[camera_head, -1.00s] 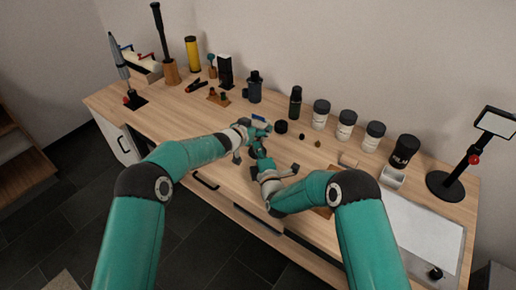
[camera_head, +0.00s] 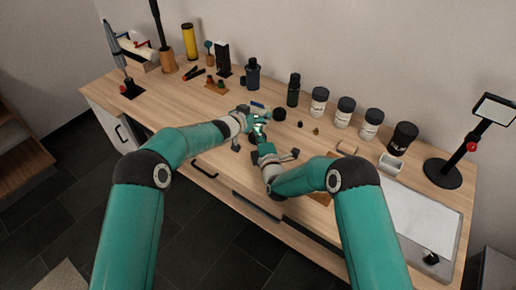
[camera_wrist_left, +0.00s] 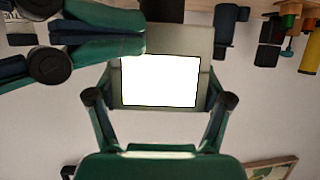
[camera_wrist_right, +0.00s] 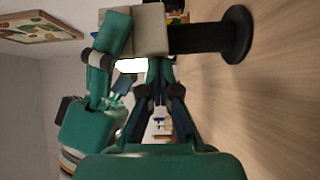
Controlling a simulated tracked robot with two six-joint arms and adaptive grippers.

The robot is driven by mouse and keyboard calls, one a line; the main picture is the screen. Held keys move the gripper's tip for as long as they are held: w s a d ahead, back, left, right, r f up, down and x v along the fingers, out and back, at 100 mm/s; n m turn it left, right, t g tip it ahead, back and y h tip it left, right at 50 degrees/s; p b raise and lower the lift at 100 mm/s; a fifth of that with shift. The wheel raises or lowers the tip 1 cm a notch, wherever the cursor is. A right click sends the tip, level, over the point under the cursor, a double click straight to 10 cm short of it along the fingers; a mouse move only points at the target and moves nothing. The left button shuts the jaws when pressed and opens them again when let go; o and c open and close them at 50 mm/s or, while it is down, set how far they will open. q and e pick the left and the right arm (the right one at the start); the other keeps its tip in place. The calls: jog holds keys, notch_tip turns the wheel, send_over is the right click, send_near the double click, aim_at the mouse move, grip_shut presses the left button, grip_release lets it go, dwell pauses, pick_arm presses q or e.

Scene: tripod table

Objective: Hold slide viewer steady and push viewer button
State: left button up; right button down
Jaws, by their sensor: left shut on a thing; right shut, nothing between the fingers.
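The slide viewer (camera_wrist_left: 180,42) is a beige-grey box with a bright white lit screen (camera_wrist_left: 158,80). In the right wrist view its body (camera_wrist_right: 150,30) sits on a black post with a round base (camera_wrist_right: 237,35) on the table. My left gripper (camera_head: 257,113) is shut on the viewer, with a finger on either side of it in the left wrist view. My right gripper (camera_wrist_right: 158,66) is shut and empty, its fingertips close against the viewer near the screen. It also shows at the upper left of the left wrist view. The button is hidden, so contact with it cannot be told.
Behind the grippers stand a dark bottle (camera_head: 293,90), a dark blue bottle (camera_head: 252,75) and several lidded jars (camera_head: 345,111). A small black round piece (camera_head: 279,114) lies close by. A white sheet (camera_head: 422,215) and a black lamp-like stand (camera_head: 443,172) are at right.

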pick_arm(q)
jog(key=shift+s+a+f, duration=0.1)
jog(key=shift+a+f, duration=0.05)
jog(key=shift+f, duration=0.2)
pick_arm(e)
jog(key=s+a, duration=0.2)
jog(key=s, duration=0.1)
jog(key=shift+s, duration=0.3)
pick_arm(q)
jog(key=shift+f, duration=0.1)
pick_arm(e)
jog(key=v, duration=0.9)
jog(key=shift+s, duration=0.35)
jog(key=shift+f, duration=0.1)
pick_arm(q)
jog(key=o, duration=1.2)
pick_arm(e)
jog(key=shift+w, duration=0.15)
pick_arm(q)
jog(key=shift+r, duration=0.25)
